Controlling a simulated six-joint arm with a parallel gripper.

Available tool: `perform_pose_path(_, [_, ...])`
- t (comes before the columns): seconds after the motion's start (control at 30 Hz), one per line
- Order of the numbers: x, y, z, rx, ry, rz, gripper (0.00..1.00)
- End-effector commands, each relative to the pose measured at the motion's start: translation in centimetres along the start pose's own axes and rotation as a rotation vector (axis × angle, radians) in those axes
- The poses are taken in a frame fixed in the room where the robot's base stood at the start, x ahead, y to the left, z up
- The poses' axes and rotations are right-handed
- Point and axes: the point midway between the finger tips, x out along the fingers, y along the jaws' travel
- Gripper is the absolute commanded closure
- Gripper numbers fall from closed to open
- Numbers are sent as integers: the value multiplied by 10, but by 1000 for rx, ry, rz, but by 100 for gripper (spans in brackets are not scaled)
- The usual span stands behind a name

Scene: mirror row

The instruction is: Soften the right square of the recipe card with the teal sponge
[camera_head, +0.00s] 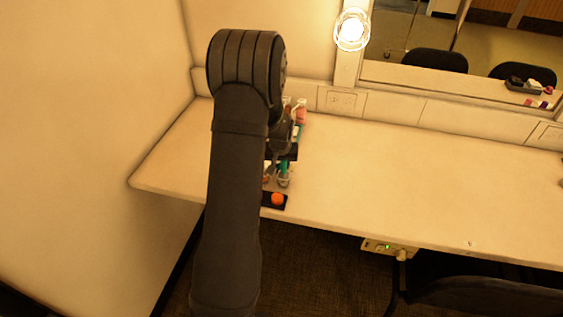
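My dark arm crosses the left part of the counter and hides much of what lies there. My gripper (283,155) shows only in part, low over the counter just right of the arm; its fingers are too small and covered to tell open from shut. A small teal thing (284,170) shows right at the gripper. I cannot tell whether it is the teal sponge or whether it is held. I cannot make out the recipe card or its right square; they may be behind my arm.
An orange ball (278,199) sits on a black tray (267,205) at the counter's front edge. Small pink items (301,112) stand near the back wall. The counter (400,180) is clear to the right. A lit bulb (352,29) and a mirror (450,65) are behind.

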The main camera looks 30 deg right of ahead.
Motion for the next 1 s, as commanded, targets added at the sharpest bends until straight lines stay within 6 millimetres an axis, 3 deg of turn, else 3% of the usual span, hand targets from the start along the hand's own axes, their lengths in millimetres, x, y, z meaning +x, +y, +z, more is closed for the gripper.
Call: perform_pose_path(1.0, [8, 7, -33, 0, 1, 0, 88])
